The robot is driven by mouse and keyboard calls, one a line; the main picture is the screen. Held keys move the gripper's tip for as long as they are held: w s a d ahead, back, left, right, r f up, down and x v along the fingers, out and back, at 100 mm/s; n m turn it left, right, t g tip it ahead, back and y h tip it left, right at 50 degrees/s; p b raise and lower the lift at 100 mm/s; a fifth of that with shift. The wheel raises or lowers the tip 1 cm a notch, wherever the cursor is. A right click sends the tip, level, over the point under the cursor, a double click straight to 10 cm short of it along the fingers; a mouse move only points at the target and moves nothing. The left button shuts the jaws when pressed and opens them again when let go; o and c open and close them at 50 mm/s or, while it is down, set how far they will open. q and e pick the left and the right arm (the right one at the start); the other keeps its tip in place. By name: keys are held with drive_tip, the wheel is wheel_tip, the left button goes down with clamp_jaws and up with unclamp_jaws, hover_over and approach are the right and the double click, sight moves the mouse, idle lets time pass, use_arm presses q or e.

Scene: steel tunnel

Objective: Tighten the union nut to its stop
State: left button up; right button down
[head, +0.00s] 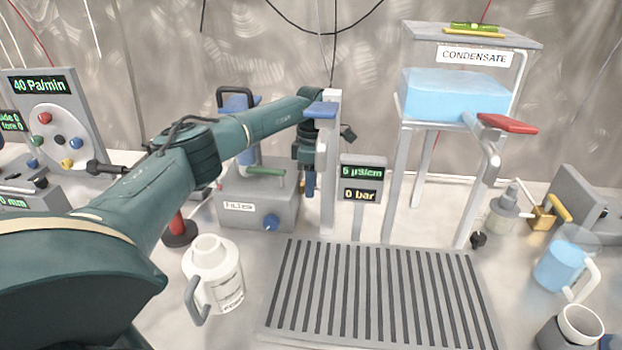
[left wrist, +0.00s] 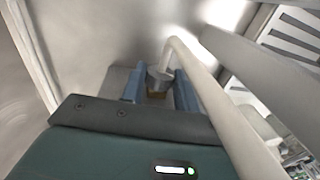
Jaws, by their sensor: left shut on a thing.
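My left gripper (head: 310,190) is at the steel post beside the filter unit, its blue fingers pointing down. In the left wrist view its two blue fingers (left wrist: 159,92) stand on either side of a grey collar at the end of a bent pale pipe (left wrist: 205,85). This collar looks like the union nut (left wrist: 158,78), and the gripper is shut on it. The nut's threads and its stop cannot be made out. In the head view the arm and post hide the nut. My right gripper is not in view.
The grey filter unit (head: 258,207) stands left of the post (head: 330,150), a display (head: 362,180) right of it. A white jug (head: 211,262) and a slatted grate (head: 376,300) are in front. The condensate tank (head: 455,95) stands right on legs.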

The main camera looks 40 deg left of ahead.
use_arm(q)
drive_tip(key=shift+w+a+f+g+b, duration=0.1)
drive_tip(key=shift+w+g+b, duration=0.05)
drive_tip(key=shift+g+b, duration=0.3)
drive_tip(key=shift+h, duration=0.4)
drive_tip(key=o, duration=1)
drive_tip(key=shift+c, duration=0.2)
drive_tip(key=s+d+v, duration=0.1)
drive_tip(key=v, duration=0.9)
drive_tip(key=shift+s+r, duration=0.25)
drive_tip(key=shift+s, duration=0.2)
drive_tip(key=shift+d, duration=0.1)
